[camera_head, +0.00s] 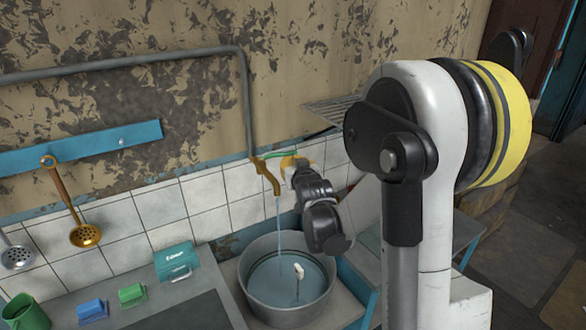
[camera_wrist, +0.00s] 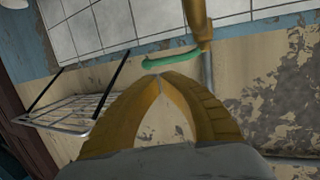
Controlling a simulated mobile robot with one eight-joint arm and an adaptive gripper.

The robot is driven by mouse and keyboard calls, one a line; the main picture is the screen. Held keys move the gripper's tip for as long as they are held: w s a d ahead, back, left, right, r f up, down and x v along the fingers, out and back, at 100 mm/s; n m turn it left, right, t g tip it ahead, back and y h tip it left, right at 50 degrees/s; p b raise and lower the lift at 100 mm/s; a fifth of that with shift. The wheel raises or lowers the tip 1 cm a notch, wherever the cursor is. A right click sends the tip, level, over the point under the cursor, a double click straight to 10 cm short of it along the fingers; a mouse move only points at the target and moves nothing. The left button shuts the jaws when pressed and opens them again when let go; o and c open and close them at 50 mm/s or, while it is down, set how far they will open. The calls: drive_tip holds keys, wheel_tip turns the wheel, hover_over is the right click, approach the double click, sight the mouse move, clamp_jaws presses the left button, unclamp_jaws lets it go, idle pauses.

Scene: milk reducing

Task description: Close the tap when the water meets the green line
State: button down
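The brass tap (camera_head: 266,176) on the wall has a green handle (camera_head: 275,155). A thin stream of water (camera_head: 279,220) runs from the tap into a grey metal pot (camera_head: 285,316). Water (camera_head: 268,283) stands in the pot, and a dark greenish line (camera_head: 279,251) shows on its inner wall above the water. My gripper (camera_head: 285,164) is at the tap's handle. In the wrist view the yellow fingers (camera_wrist: 160,76) meet at their tips with nothing between them, just short of the green handle (camera_wrist: 170,61). I cannot tell whether they touch it.
A small white object (camera_head: 298,271) on a thin dark stem is in the pot. A wire rack (camera_wrist: 70,108) is on the wall beside my gripper. A teal box (camera_head: 175,262), green and blue sponges (camera_head: 131,294) and a green mug (camera_head: 25,314) stand left on the counter.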

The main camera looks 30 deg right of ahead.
sight(288, 154)
drive_tip(key=x, duration=0.6)
drive_tip(key=shift+b, duration=0.4)
drive_tip(key=shift+w+d, duration=0.1)
drive_tip(key=shift+w, duration=0.3)
drive_tip(key=x, duration=0.2)
drive_tip(key=b+x, duration=0.1)
drive_tip(key=shift+w+d+r, duration=0.1)
drive_tip(key=shift+d+r, duration=0.05)
drive_tip(key=shift+r, duration=0.15)
